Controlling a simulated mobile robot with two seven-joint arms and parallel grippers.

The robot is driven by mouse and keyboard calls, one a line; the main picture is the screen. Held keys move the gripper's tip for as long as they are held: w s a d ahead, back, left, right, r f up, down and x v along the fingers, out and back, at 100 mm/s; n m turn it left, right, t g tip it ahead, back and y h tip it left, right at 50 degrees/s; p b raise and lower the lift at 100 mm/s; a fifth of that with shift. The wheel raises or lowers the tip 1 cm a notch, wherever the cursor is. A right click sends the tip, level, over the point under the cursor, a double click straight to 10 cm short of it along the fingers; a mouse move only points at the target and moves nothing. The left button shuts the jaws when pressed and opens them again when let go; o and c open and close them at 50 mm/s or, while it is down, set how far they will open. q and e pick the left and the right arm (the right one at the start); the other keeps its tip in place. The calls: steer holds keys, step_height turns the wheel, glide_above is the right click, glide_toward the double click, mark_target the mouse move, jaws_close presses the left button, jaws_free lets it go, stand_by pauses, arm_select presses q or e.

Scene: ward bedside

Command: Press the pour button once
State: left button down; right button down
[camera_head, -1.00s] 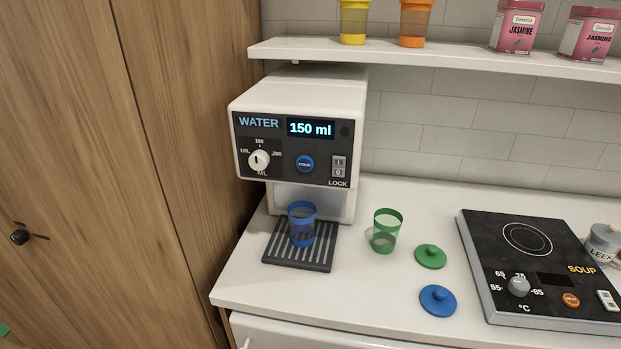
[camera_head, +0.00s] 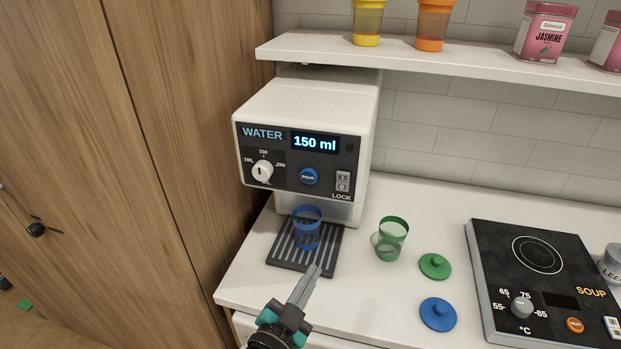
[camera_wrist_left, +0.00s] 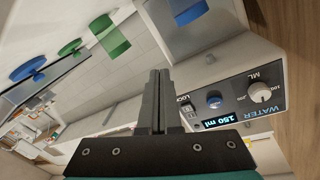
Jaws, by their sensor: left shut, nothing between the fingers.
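The blue round pour button (camera_head: 309,176) is on the dark front panel of the white water dispenser (camera_head: 325,105), whose display reads 150 ml. The button also shows in the left wrist view (camera_wrist_left: 214,99), right of my fingers. A blue cup (camera_head: 307,228) stands on the dispenser's slatted drip tray (camera_head: 283,262). My left gripper (camera_head: 316,268) is shut and empty, in front of and below the panel, apart from the button. It also shows shut in the left wrist view (camera_wrist_left: 160,75). My right gripper is not in view.
A green cup (camera_head: 391,240), a green lid (camera_head: 435,266) and a blue lid (camera_head: 438,314) are right of the tray. A black hot plate (camera_head: 490,270) is further right. A shelf (camera_head: 440,62) overhangs the counter. A wooden cabinet (camera_head: 190,130) closes off the left.

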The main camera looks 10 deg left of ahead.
mark_target(309, 176)
arm_select(q)
steer(key=s+a+r+n+t+y, duration=0.1)
steer(key=s+a+r+t+y, duration=0.1)
steer(key=r+t+y, duration=0.3)
steer(key=shift+s+a+r+t+y+p, duration=0.3)
steer(key=shift+a+r+t, duration=0.35)
steer(key=shift+r+t, duration=2.8)
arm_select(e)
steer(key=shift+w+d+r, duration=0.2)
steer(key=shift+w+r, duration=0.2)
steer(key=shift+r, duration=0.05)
arm_select(q)
step_height(309, 176, up, 2)
steer(key=shift+w+g, duration=0.15)
steer(key=shift+g, duration=0.9)
